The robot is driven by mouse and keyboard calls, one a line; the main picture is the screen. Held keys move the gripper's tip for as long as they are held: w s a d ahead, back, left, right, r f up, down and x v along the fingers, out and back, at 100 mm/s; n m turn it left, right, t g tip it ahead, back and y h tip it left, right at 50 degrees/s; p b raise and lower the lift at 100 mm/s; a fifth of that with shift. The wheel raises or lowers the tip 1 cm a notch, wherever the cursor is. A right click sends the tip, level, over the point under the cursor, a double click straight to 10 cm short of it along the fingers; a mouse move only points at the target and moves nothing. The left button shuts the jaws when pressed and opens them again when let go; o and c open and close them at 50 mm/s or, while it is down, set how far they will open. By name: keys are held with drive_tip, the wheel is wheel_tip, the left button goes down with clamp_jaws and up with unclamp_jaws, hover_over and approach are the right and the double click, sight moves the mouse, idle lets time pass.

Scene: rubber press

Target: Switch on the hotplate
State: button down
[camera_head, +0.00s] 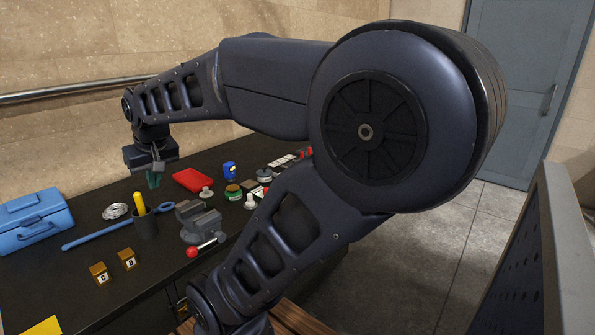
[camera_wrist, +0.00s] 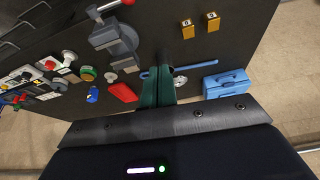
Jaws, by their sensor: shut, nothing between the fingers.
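My gripper (camera_head: 153,180) hangs pointing down over the far side of the dark table, left of the red tray. Its green fingers show in the wrist view (camera_wrist: 157,82), together and with nothing between them. I cannot pick out the hotplate or its switch with certainty. A group of small devices and round objects lies towards the table's right end, partly hidden behind my arm in the head view.
The table (camera_head: 95,205) also holds a blue toolbox (camera_head: 35,220), a blue wrench (camera_head: 95,236), a cup (camera_head: 145,224) with a yellow-handled tool, a vise (camera_head: 200,222), a red tray (camera_head: 193,180) and two lettered blocks. A wall stands behind the table.

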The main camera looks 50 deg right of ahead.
drive_tip(key=w+d+r+m+g, duration=0.1)
drive_tip(key=w+d+m, duration=0.2)
drive_tip(key=w+d, duration=0.5)
drive_tip(key=w+d+m+h, duration=0.1)
drive_tip(key=w+d+m, duration=0.3)
drive_tip(key=d, duration=0.9)
drive_tip(key=w+d+r+m+g, duration=0.1)
drive_tip(key=w+d+m, duration=0.1)
drive_tip(key=w+d, duration=0.65)
drive_tip(key=s+d+f+m, duration=0.2)
drive_tip(key=d+f, duration=0.3)
drive_tip(key=d, duration=0.8)
drive_tip(key=s+d+f+m+g, duration=0.1)
drive_tip(key=s+d+f+m, duration=0.2)
drive_tip(key=d, duration=1.1)
drive_tip(key=s+d+f+m+g, duration=0.1)
drive_tip(key=s+d+f+m, duration=0.2)
drive_tip(key=d+f, duration=0.4)
drive_tip(key=d, duration=0.7)
drive_tip(key=shift+s+h, duration=0.3)
drive_tip(key=shift+s, duration=0.05)
drive_tip(key=shift+f, duration=0.2)
drive_tip(key=f, duration=0.4)
drive_tip(key=d+f, duration=0.1)
drive_tip(key=f, duration=0.4)
drive_tip(key=d+f, duration=0.1)
drive_tip(key=f, duration=0.3)
drive_tip(key=shift+f, duration=0.35)
